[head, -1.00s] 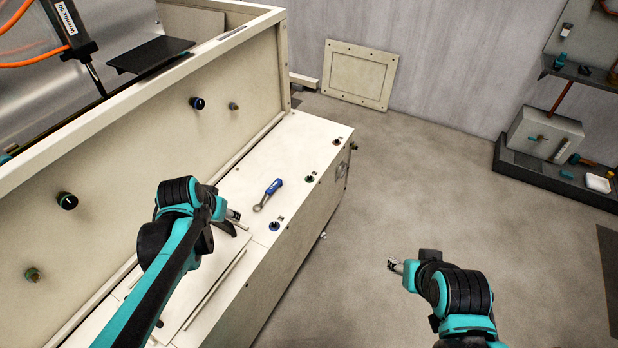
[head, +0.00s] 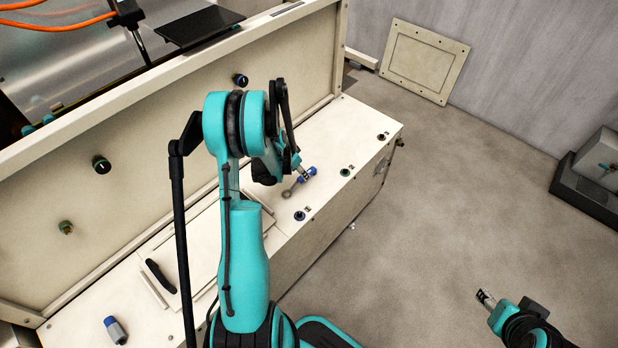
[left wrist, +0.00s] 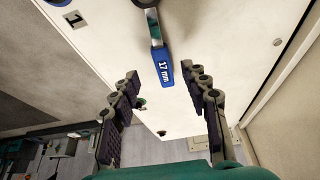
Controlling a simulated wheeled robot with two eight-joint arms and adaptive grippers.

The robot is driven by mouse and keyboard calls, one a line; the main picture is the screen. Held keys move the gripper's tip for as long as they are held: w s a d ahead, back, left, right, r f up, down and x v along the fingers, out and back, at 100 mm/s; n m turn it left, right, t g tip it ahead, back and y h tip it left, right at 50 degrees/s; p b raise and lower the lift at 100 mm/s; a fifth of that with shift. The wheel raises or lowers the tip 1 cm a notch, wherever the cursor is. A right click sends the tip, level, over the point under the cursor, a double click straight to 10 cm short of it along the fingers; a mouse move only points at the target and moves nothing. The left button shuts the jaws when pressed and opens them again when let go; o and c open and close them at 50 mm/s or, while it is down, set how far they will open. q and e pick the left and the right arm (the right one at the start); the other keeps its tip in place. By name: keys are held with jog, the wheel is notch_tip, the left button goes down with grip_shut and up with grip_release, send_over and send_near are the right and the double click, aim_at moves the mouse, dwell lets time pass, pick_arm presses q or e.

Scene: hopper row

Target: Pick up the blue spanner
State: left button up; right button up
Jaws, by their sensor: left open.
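The blue spanner (head: 289,191) lies on the cream ledge of the machine, partly hidden by my left arm in the head view. Its blue handle, marked 17 mm, shows in the left wrist view (left wrist: 163,70), with the metal shank running toward the top edge. My left gripper (head: 303,171) is over the handle end. In the left wrist view the left gripper (left wrist: 165,77) is open, with the end of the handle between the fingertips in the picture; I see no contact. My right gripper (head: 486,298) is over the floor at lower right, away from the spanner.
Small knobs, such as a blue-ringed one (head: 299,215) and a green one (head: 345,172), stand on the ledge near the spanner. The upright panel (head: 150,150) with knobs rises behind. A blue-and-grey item (head: 115,330) lies at the ledge's near end. Floor (head: 430,200) at right is clear.

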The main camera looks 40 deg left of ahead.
pick_arm(q)
jog(key=b+x, duration=0.1)
jog(key=x, duration=0.1)
jog(key=b+x, duration=0.1)
jog(key=x, duration=0.2)
jog(key=shift+w+a, duration=0.15)
jog(key=shift+w, duration=0.15)
grip_shut()
jog(key=shift+r, duration=0.2)
notch_tip(320, 180, up, 5)
jog(key=shift+f+p, duration=0.2)
jog(key=shift+p, duration=0.95)
jog(key=d+r+p, duration=0.3)
jog(key=d+r, duration=0.3)
jog(key=d, duration=0.5)
jog(key=shift+d, duration=0.35)
